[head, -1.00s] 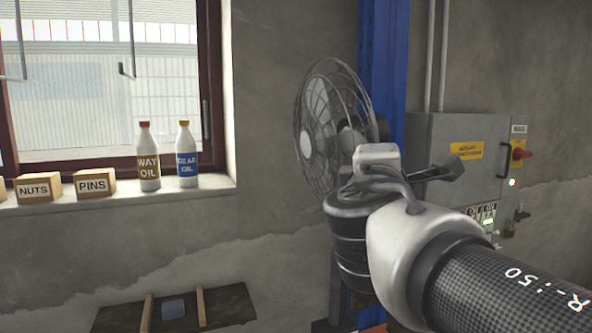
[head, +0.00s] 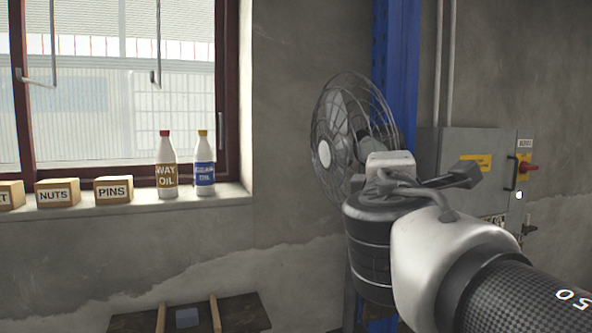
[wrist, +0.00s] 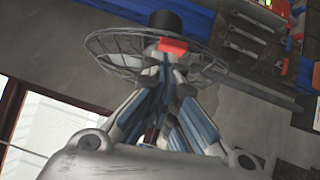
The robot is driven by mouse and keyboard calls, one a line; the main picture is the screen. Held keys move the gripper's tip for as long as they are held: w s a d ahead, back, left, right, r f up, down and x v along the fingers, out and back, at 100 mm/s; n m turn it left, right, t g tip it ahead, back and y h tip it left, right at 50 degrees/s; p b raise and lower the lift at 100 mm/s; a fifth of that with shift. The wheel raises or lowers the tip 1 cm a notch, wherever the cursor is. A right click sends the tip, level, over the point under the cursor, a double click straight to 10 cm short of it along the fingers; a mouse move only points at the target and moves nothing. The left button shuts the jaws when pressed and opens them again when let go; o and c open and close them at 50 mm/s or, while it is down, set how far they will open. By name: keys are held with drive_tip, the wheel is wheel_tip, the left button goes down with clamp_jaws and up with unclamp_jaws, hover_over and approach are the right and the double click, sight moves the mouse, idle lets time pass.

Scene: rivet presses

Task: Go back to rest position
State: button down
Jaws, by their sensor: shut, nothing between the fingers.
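In the wrist view my gripper (wrist: 172,66) has its two fingers together at the tips, with nothing held. A red patch (wrist: 173,45) shows just beyond the tips; I cannot tell what it is. In the head view my arm reaches in from the lower right, and the fingers do not show there. The fan (head: 333,140) appears behind my wrist, and its cage (wrist: 108,42) also shows beyond the fingers in the wrist view.
The window sill holds boxes (head: 115,190), a way oil bottle (head: 167,170) and another bottle (head: 204,165). A blue column (head: 397,80) and grey cabinet (head: 455,150) stand right.

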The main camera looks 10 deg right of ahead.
drive_tip(key=s+d, duration=0.5)
drive_tip(key=d, duration=0.1)
drive_tip(key=s+d+f+m+g+y+b, duration=0.1)
drive_tip(key=s+f+m+g, duration=0.35)
drive_tip(key=f, duration=0.75)
drive_tip(key=s+f+m+g+b, duration=0.1)
drive_tip(key=s+f+m+g, duration=0.3)
drive_tip(key=f, duration=0.8)
drive_tip(key=s+a+f+m+g+y+b, duration=0.1)
drive_tip(key=s+a+f+m+g+y, duration=0.1)
drive_tip(key=s+a+f, duration=0.3)
drive_tip(key=s+a+f+m+g+y, duration=0.2)
drive_tip(key=s+a+f+m+y, duration=0.2)
drive_tip(key=f, duration=0.8)
drive_tip(key=shift+s+a+b, duration=0.35)
drive_tip(key=shift+s+a, duration=0.6)
drive_tip(key=shift+s, duration=0.1)
drive_tip(key=shift+f, duration=0.1)
